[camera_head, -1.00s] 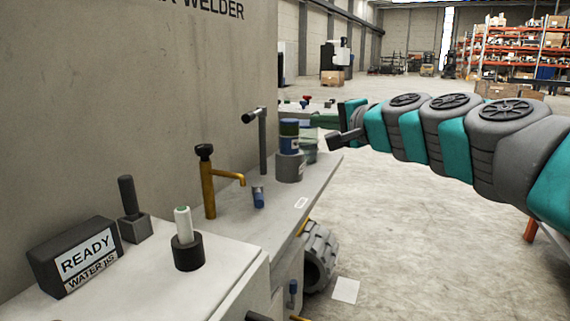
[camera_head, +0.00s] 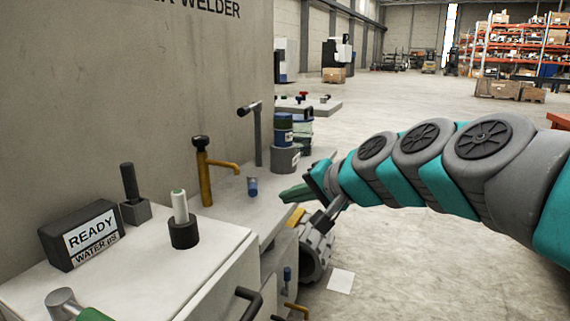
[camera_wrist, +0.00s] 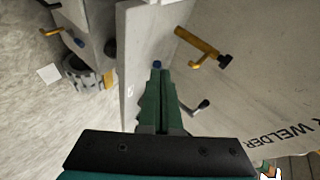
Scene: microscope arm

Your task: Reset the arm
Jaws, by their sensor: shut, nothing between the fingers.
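My arm reaches in from the right in the head view, and my gripper (camera_head: 287,195) points left over the workbench (camera_head: 222,205). In the wrist view my green gripper fingers (camera_wrist: 157,78) lie together, with nothing between them. A grey post with a short bent arm (camera_head: 257,135) stands on the bench; it also shows right of the fingers in the wrist view (camera_wrist: 201,107). A small blue cylinder (camera_head: 252,187) stands left of my gripper in the head view; it shows just beyond the fingertips in the wrist view (camera_wrist: 157,65). I cannot tell whether they touch.
A yellow tap (camera_head: 205,170) and stacked cans (camera_head: 284,133) stand on the bench. A "READY" box (camera_head: 82,235) and a white stick in a black holder (camera_head: 183,225) are nearer. A tyre (camera_head: 318,252) lies below. Open floor (camera_head: 420,265) is right.

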